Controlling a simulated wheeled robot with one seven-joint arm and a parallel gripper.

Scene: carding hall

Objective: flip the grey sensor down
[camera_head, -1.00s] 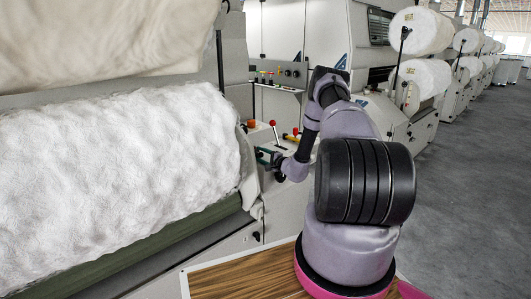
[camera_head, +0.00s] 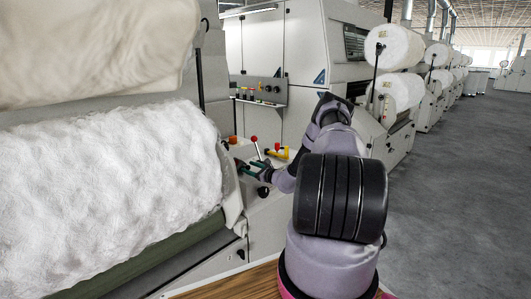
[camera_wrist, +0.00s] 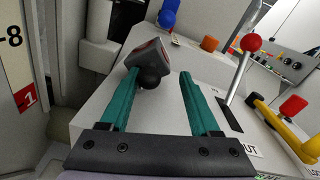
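The grey sensor (camera_wrist: 148,58) looks like a small dark grey block with red marks on its faces, sitting tilted on a black rounded joint (camera_wrist: 153,80) in the wrist view. My gripper (camera_wrist: 160,73) is open, its two teal fingers apart. The joint shows between the fingers, nearer the left one. The sensor's block lies at and just beyond the left fingertip; I cannot tell if they touch. In the head view my gripper (camera_head: 247,168) is at the machine's side panel, and the sensor is too small to make out.
A lever with a red ball (camera_wrist: 251,43) stands right of my gripper, with a yellow handle (camera_wrist: 285,127) beyond it. A blue knob (camera_wrist: 169,14) and an orange button (camera_wrist: 209,43) are behind. A large white fibre roll (camera_head: 110,190) is at left. Grey floor (camera_head: 470,190) is open at right.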

